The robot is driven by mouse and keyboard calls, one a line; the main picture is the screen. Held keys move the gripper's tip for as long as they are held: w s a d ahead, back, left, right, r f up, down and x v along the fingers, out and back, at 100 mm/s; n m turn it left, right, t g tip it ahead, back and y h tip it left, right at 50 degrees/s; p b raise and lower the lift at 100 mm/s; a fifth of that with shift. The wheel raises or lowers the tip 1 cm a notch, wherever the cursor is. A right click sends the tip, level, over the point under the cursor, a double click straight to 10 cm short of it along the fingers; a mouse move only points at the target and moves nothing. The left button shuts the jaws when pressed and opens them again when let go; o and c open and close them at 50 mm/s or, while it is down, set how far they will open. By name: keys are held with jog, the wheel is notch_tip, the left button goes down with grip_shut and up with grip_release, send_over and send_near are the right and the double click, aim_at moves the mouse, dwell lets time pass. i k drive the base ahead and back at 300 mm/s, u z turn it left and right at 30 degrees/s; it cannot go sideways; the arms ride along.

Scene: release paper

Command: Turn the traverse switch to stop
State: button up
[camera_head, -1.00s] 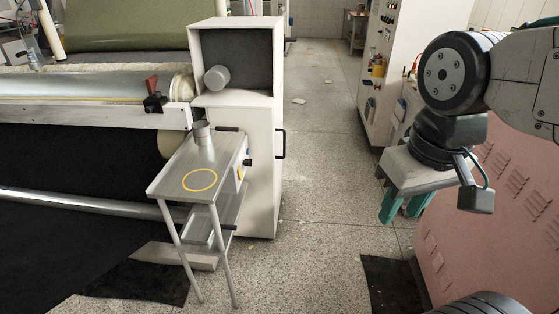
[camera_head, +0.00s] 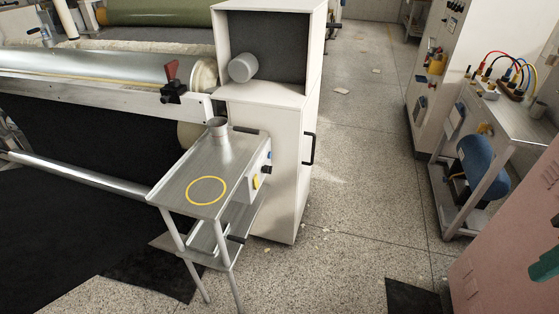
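A small light control box (camera_head: 250,188) is fixed to the right side of the metal stand, below its top. The rest of my gripper is out of the frame.
The metal stand (camera_head: 224,157) has a yellow ring on its top and a grey cup at the back. A white cabinet (camera_head: 281,119) stands directly behind. Speckled floor (camera_head: 365,180) is open to the right. A pink cabinet (camera_head: 505,240) and a cable bench (camera_head: 515,118) stand at right.

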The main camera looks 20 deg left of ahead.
aim_at(267, 169)
jog(key=z, duration=0.05)
jog(key=i, duration=0.1)
jog(key=u, duration=0.6)
jog(key=k, duration=1.1)
jog(key=u, duration=0.7)
jog(key=i, duration=2.05)
jog(key=z, duration=0.65)
